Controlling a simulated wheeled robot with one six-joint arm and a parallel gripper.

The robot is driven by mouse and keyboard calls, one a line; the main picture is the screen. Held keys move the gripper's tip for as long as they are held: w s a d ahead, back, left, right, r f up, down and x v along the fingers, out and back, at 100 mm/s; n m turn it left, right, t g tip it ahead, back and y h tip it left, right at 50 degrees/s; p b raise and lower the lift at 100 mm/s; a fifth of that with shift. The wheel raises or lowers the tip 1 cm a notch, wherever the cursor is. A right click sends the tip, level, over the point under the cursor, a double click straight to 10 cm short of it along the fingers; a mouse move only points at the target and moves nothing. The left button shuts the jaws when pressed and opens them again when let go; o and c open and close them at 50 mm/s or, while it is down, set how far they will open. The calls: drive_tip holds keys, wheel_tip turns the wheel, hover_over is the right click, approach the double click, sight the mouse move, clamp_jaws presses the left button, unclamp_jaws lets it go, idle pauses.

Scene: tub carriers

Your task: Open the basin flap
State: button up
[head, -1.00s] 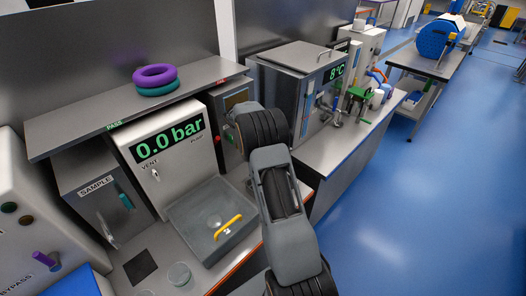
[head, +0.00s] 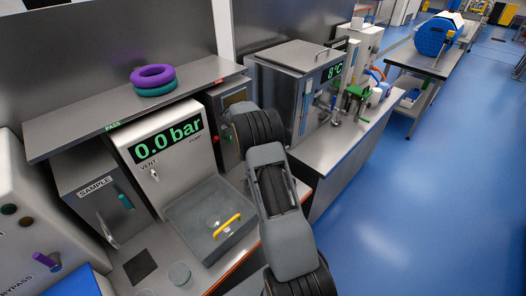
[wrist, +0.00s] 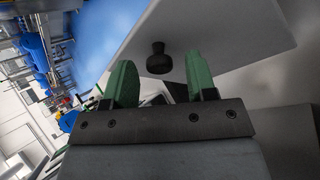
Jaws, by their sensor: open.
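The basin (head: 183,236) is a grey square tray in front of the white 0.0 bar unit. A yellow bar handle (head: 227,226) shows at its front right, with a round drain-like spot behind it. The flap's edges are hard to tell; it seems to lie flat over the basin, see-through. My gripper (wrist: 160,70) shows in the wrist view, with two green fingers apart and nothing between them. A black knob (wrist: 159,59) on a pale grey panel shows beyond the fingertips. In the head view my arm hides the gripper, so its distance from the handle cannot be told.
A shelf (head: 75,142) with purple and teal rings (head: 153,78) overhangs the bench. The white unit (head: 150,125) stands behind the basin, and the SAMPLE cabinet (head: 85,180) is to the left. A glass dish (head: 179,273) sits before the basin. The blue floor at right is clear.

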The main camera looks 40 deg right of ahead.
drive_tip(key=shift+r, duration=0.1)
drive_tip(key=shift+r, duration=0.2)
wheel_tip(320, 180, up, 2)
drive_tip(key=shift+r+b, duration=0.15)
drive_tip(key=shift+b, duration=0.2)
drive_tip(key=s+r, duration=0.1)
drive_tip(key=r, duration=0.1)
drive_tip(key=s+a+r+b, duration=0.1)
drive_tip(key=s+r, duration=0.1)
drive_tip(key=s+a+r+b, duration=0.1)
drive_tip(key=s+r, duration=0.1)
drive_tip(key=shift+r, duration=0.15)
drive_tip(key=s+a+r+b, duration=0.2)
drive_tip(key=s+a+r, duration=0.1)
drive_tip(key=s, duration=0.5)
drive_tip(key=shift+a+r, duration=0.35)
drive_tip(key=shift+r, duration=0.1)
drive_tip(key=shift+c, duration=0.5)
